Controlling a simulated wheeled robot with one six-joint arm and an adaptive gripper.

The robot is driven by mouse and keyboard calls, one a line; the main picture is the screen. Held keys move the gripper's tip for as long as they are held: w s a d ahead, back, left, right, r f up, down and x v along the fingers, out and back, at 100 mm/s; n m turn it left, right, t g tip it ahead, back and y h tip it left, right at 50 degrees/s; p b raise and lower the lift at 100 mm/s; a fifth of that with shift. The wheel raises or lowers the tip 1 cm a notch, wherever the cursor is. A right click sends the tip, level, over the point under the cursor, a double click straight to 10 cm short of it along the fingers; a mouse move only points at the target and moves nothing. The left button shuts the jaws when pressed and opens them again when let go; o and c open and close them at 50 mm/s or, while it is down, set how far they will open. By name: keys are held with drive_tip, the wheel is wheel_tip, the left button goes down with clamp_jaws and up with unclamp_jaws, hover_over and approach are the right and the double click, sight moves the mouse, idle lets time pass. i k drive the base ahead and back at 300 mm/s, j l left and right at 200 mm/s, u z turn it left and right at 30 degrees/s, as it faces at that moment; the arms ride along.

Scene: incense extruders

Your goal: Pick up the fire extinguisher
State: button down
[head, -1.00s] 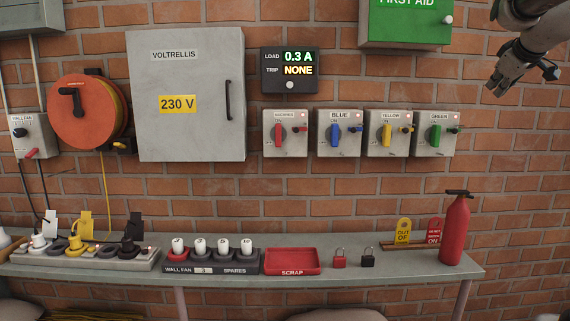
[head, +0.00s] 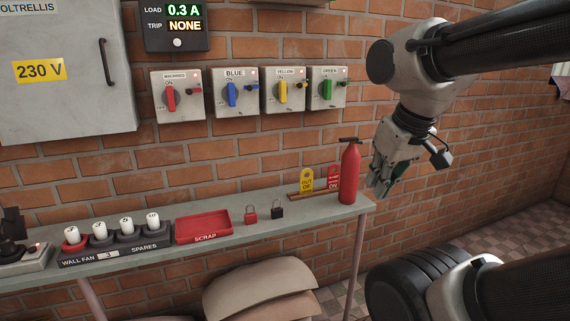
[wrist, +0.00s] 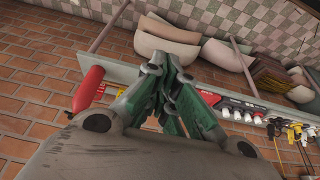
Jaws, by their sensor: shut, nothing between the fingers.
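The red fire extinguisher (head: 349,174) stands upright at the right end of the grey shelf, its black handle on top. My gripper (head: 379,187) hangs just right of it in the head view, fingers pointing down, and appears apart from it. In the wrist view the extinguisher (wrist: 88,90) shows at the left, beside the green-padded fingers (wrist: 165,70), which are together with nothing between them.
The grey shelf (head: 240,233) runs along the brick wall. Switch boxes (head: 178,96) hang above. Stacked curved pieces (head: 255,283) sit below.

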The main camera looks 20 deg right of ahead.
sight(350, 163)
drive_tip(key=i+l, duration=0.9)
drive_tip(key=l+z, duration=0.05)
